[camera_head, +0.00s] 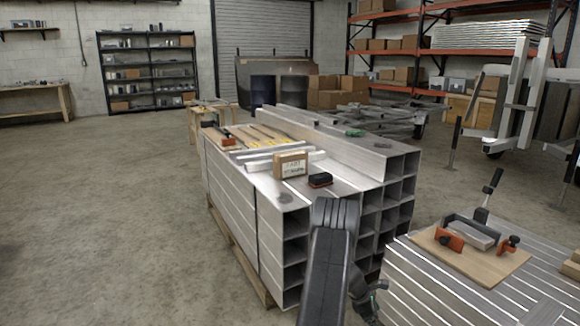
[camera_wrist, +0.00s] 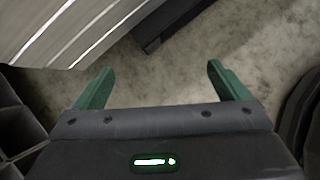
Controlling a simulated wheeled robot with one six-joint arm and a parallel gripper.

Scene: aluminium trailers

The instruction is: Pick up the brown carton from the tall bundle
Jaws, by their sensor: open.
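The brown carton (camera_head: 291,165) is a small box with dark print on its front. It stands upright on top of the tall bundle (camera_head: 268,191) of square aluminium tubes in the head view. My gripper shows in the wrist view (camera_wrist: 160,85) with its two green fingers wide apart and nothing between them. In the head view my gripper (camera_head: 376,292) is low by the right side of the tall bundle, partly hidden behind my dark arm. It is well apart from the carton. The carton is not in the wrist view.
A lower slatted stack (camera_head: 430,290) at right bears a wooden board (camera_head: 470,255) with clamps. The floor (camera_head: 110,220) at left is clear.

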